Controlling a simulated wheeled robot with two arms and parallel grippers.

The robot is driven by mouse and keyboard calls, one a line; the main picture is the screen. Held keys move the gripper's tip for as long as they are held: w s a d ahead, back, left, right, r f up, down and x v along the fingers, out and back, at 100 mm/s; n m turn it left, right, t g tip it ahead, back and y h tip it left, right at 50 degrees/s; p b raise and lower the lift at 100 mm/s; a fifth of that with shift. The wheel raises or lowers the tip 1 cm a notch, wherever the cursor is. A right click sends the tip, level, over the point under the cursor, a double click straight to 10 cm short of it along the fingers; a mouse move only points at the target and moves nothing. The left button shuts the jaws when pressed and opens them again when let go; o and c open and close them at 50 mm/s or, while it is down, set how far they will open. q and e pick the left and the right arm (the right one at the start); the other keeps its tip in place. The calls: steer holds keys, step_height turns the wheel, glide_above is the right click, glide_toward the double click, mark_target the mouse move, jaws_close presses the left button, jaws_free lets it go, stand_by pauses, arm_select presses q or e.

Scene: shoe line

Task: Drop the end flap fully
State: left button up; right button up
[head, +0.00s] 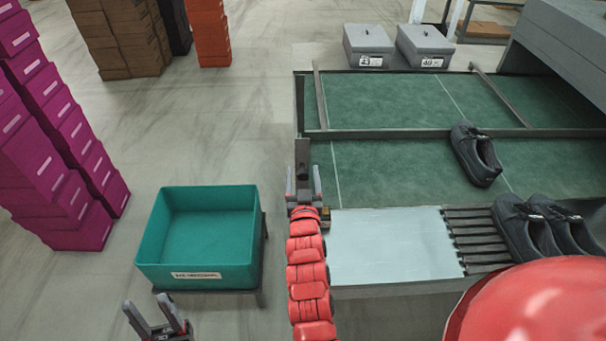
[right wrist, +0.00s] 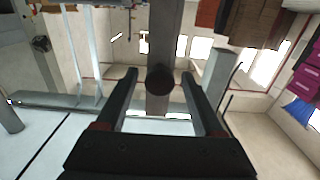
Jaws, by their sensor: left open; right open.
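My right gripper (head: 304,178) is at the near left end of the green-topped line (head: 385,160). Its fingers are open on either side of a dark grey upright piece (head: 303,153). The right wrist view shows a grey bar (right wrist: 163,35) with a dark round knob (right wrist: 160,80) between the fingertips of this gripper (right wrist: 159,75); contact cannot be made out. This piece may belong to the end flap, but the flap's panel and angle cannot be told. My left gripper (head: 156,318) is open and empty at the bottom left, in front of the teal bin.
A teal bin (head: 198,276) stands on a low stand left of the line. A pale plate (head: 390,245) lies right of my right arm. Black shoes (head: 477,155) and two grey boxes (head: 368,47) sit farther right and back. Magenta boxes (head: 85,225) are stacked at left.

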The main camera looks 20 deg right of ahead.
steer(key=shift+w, duration=0.2)
steer(key=shift+c, duration=0.2)
jaws_close()
stand_by(1.2)
